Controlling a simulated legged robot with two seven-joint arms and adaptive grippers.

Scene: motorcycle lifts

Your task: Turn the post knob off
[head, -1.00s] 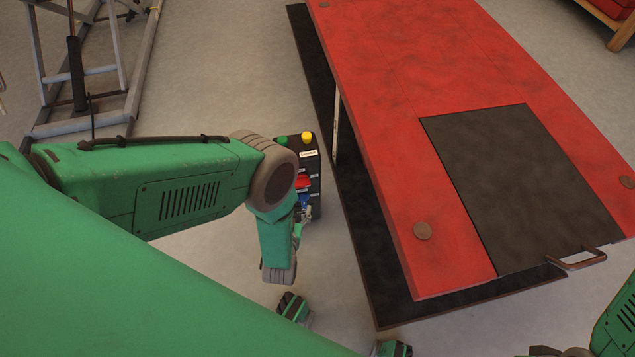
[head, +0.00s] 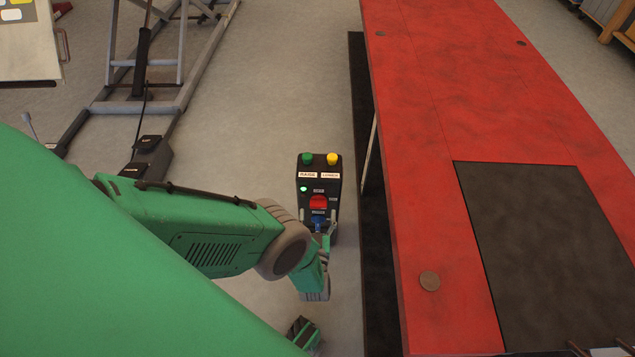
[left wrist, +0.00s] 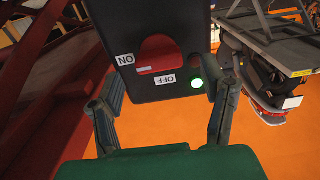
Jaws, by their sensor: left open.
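The control post (head: 308,180) is a black box standing on the floor left of the red lift, with a red knob (head: 318,202) on its face and a blue part below it. In the left wrist view the red knob (left wrist: 158,55) shows large, with upside-down ON and OFF labels beside it. My left gripper (head: 317,222) is at the lower part of the post. In the left wrist view its open fingers (left wrist: 165,100) are spread wide, with nothing between them and the knob ahead. My right gripper is out of view.
A green button (head: 306,158) and a yellow button (head: 332,159) sit atop the post. The red lift platform (head: 440,110) stands close on the right. A grey lift frame (head: 135,108) is at upper left. Bare floor lies between.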

